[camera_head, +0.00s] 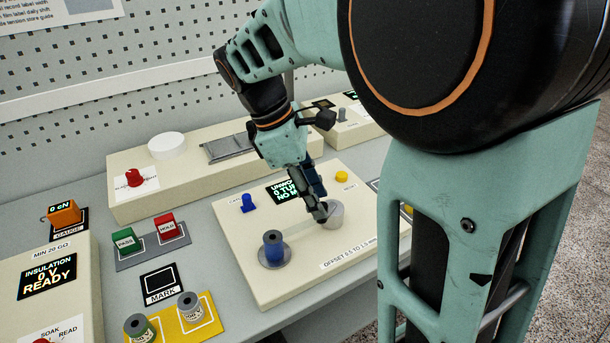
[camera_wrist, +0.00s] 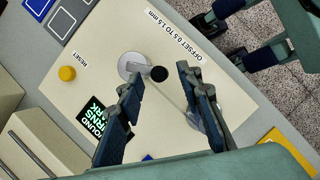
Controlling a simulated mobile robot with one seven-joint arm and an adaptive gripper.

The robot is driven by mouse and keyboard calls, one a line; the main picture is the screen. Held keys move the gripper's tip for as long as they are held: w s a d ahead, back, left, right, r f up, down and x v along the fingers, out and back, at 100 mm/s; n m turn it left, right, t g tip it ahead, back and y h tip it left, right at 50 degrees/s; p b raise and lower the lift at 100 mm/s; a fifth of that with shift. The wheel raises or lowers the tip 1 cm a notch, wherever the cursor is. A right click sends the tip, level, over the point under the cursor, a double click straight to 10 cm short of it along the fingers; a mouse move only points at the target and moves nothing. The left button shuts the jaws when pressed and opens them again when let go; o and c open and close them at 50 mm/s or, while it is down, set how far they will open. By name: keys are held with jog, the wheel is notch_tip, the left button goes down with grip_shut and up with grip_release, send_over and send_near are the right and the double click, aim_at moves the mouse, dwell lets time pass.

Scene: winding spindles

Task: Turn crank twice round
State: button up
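The crank shows as a grey disc (camera_head: 335,216) on the right of a cream panel (camera_head: 290,290). In the wrist view the crank disc (camera_wrist: 131,66) carries a black knob (camera_wrist: 159,74). My gripper (camera_head: 321,212) points down over the crank. In the wrist view my gripper (camera_wrist: 158,80) is open, with the knob between its fingertips and gaps visible on both sides. A blue spool (camera_head: 273,246) stands upright on a grey base left of the crank.
A blue button (camera_head: 248,204) and a yellow reset button (camera_head: 341,176) sit on the panel. Two spools (camera_head: 190,305) stand on a yellow tray at front left. A long cream unit (camera_head: 200,160) stands behind.

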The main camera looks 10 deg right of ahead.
aim_at(329, 211)
jog(key=shift+x, duration=1.75)
jog(key=shift+w, duration=0.1)
grip_shut()
